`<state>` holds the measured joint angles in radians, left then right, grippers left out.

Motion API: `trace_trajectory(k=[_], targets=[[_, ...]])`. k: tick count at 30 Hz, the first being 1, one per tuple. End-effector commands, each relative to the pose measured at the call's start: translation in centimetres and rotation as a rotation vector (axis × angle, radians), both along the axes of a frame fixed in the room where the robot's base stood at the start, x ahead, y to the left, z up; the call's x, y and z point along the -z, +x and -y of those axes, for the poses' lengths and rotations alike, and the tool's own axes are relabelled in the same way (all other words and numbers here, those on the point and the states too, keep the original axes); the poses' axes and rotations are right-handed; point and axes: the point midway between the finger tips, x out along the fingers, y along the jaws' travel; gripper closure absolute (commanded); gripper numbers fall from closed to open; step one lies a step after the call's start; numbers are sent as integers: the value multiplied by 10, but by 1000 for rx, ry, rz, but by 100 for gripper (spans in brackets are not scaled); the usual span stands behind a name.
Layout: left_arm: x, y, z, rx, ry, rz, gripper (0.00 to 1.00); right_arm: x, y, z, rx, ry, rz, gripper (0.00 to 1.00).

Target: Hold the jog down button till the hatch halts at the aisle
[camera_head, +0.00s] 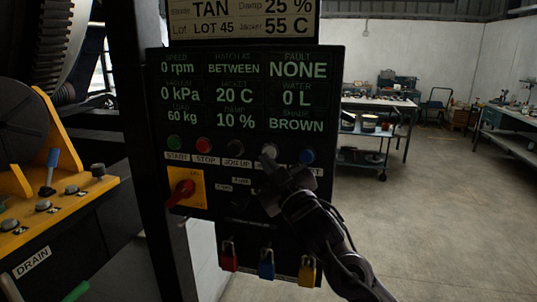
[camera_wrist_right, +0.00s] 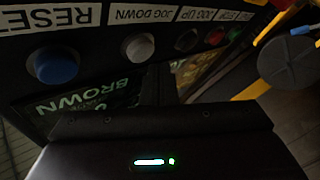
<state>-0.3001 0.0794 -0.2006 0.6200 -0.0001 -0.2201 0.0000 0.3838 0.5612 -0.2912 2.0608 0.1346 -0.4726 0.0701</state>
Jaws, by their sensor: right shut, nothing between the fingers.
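The black control panel (camera_head: 192,130) carries a row of buttons under a green-lettered display. The pale jog down button (camera_head: 269,150) sits between the dark jog up button (camera_head: 235,147) and the blue reset button (camera_head: 306,156). My right gripper (camera_head: 270,165) is shut and empty, its tips at or just in front of the jog down button. I cannot tell whether they touch or press it. The gripper hides that button's label in the head view. In the wrist view the jog down button (camera_wrist_right: 138,47) shows under its label, picture inverted. The display reads hatch at BETWEEN. My left gripper is not in view.
The green start button (camera_head: 174,143) and red stop button (camera_head: 204,145) are to the left. A red rotary switch (camera_head: 182,192) on a yellow plate is below them. Several coloured padlocks (camera_head: 266,264) hang beneath. Open floor and workbenches lie at right.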

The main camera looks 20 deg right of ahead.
Motion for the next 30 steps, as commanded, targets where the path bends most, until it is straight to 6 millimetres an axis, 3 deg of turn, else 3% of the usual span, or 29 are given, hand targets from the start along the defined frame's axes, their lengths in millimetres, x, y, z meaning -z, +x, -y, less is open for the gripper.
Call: trace_trajectory(k=[30], targets=[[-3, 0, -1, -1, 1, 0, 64, 0, 8, 6, 0, 0, 0, 100]])
